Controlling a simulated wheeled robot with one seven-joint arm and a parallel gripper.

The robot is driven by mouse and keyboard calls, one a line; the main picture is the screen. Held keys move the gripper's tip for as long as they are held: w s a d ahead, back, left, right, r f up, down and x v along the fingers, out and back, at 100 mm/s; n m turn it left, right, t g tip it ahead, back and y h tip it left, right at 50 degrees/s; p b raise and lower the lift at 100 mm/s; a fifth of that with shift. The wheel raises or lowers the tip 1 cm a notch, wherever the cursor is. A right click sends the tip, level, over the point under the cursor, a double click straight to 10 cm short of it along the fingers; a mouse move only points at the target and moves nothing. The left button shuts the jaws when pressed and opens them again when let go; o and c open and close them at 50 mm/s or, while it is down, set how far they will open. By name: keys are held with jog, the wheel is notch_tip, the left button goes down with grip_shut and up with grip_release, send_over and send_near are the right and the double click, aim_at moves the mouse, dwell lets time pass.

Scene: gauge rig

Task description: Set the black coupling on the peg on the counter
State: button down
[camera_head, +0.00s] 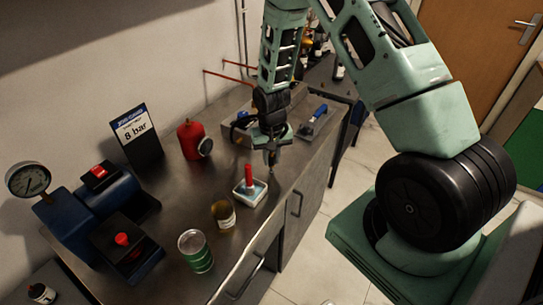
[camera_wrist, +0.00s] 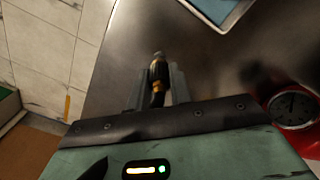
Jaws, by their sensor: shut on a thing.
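A corner of that base shows at the top of the wrist view (camera_wrist: 236,16). My gripper (camera_head: 271,156) is above the counter, a little behind and to the right of the peg, pointing down. In the wrist view my gripper (camera_wrist: 157,85) is shut on a small dark piece with a brass-coloured part, seemingly the black coupling (camera_wrist: 157,76). The fingers hide part of it. The held piece is apart from the peg.
A red canister (camera_head: 190,138) with a dial stands left of my gripper. A blue gauge rig (camera_head: 75,222) and an "8 bar" sign (camera_head: 135,130) are at left. A blue-handled tool (camera_head: 318,115) lies behind.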

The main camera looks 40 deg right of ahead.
jog(key=shift+f+b, duration=0.65)
jog(key=shift+f, duration=0.35)
jog(key=shift+f, duration=0.15)
dwell(0.4)
jog(key=c, duration=0.9)
grip_release()
jog(key=shift+o, duration=0.2)
notch_tip(320, 180, up, 18)
jog(key=b, duration=0.2)
jog(key=shift+f+b, duration=0.25)
jog(key=shift+b, duration=0.15)
